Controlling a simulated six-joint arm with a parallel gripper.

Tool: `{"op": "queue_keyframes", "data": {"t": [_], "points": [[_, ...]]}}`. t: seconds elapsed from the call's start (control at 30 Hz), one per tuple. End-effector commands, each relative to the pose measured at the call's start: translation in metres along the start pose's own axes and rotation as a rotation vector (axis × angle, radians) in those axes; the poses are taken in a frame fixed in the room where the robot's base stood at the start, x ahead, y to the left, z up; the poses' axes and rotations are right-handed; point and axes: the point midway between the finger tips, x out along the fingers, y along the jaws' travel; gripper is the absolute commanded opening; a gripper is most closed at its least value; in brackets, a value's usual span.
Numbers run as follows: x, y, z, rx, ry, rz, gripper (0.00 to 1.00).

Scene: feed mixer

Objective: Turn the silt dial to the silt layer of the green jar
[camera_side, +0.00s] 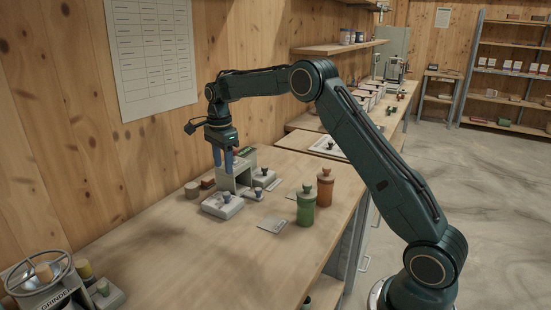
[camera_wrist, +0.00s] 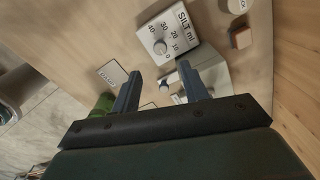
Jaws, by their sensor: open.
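The silt dial (camera_wrist: 168,30) is a light box marked "SILT ml" from 0 to 40, with a round knob (camera_wrist: 160,47). Its pointer setting is too small to read. In the side view it appears to be the pale box (camera_side: 222,206) at the left of the group. My gripper (camera_side: 223,170) points down above the back of this group, open and empty; its fingers also show in the wrist view (camera_wrist: 160,72), apart from the knob. The green jar (camera_side: 306,208) stands upright to the right; its layers cannot be made out. Part of it shows in the wrist view (camera_wrist: 103,103).
An orange jar (camera_side: 325,188) stands behind the green jar. A card (camera_side: 272,224) lies between dial and green jar. A grey housing (camera_side: 236,178) and other knobbed boxes (camera_side: 263,178) are close under my gripper. A grinder (camera_side: 40,280) is at front left.

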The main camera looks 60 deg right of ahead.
Motion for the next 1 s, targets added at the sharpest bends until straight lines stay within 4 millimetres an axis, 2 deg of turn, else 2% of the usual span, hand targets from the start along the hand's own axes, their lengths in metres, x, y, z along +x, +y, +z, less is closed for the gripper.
{"op": "queue_keyframes", "data": {"t": [0.2, 0.5, 0.7, 1.0], "points": [[0.035, 0.001, 0.0, 0.0, 0.0, 0.003, 0.44], [0.076, 0.0, 0.0, 0.0, 0.0, 0.001, 0.44], [0.091, 0.0, 0.0, 0.0, 0.0, 0.0, 0.44], [0.095, 0.0, 0.0, 0.0, 0.0, -0.002, 0.44]]}}
